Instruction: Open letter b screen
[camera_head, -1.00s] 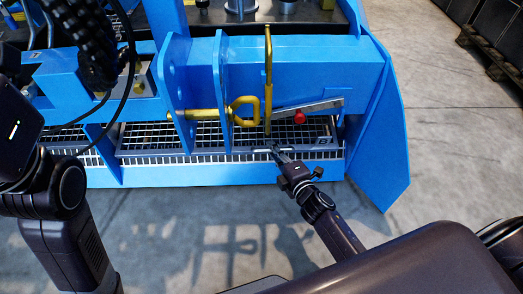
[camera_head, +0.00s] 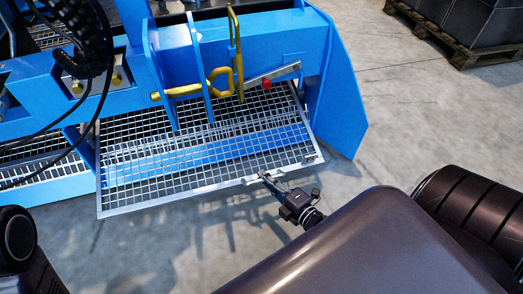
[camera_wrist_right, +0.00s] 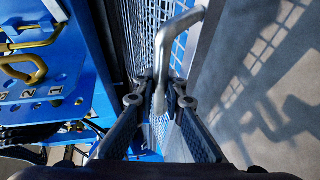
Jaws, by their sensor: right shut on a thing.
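The screen is a grey metal mesh panel with a flat frame (camera_head: 190,193). In the head view it reaches out from under the blue beam toward me, with a blue ledge showing through its mesh. I cannot read a letter b on it. My right gripper (camera_head: 268,180) is at the middle-right of its near edge, shut on the bent metal handle. In the right wrist view the handle (camera_wrist_right: 164,50) passes between the fingertips (camera_wrist_right: 163,92), with the mesh (camera_wrist_right: 145,30) just beyond. My left gripper is not in view; only part of the left arm shows at lower left.
The blue machine beam (camera_head: 270,52) carries yellow handles (camera_head: 219,82) and a lever with a red knob (camera_head: 267,84) above the screen. A blue side plate (camera_head: 340,95) stands at its right. Another mesh section (camera_head: 40,150) lies left. Black cables hang at upper left. Grey floor (camera_head: 410,120) is clear at right.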

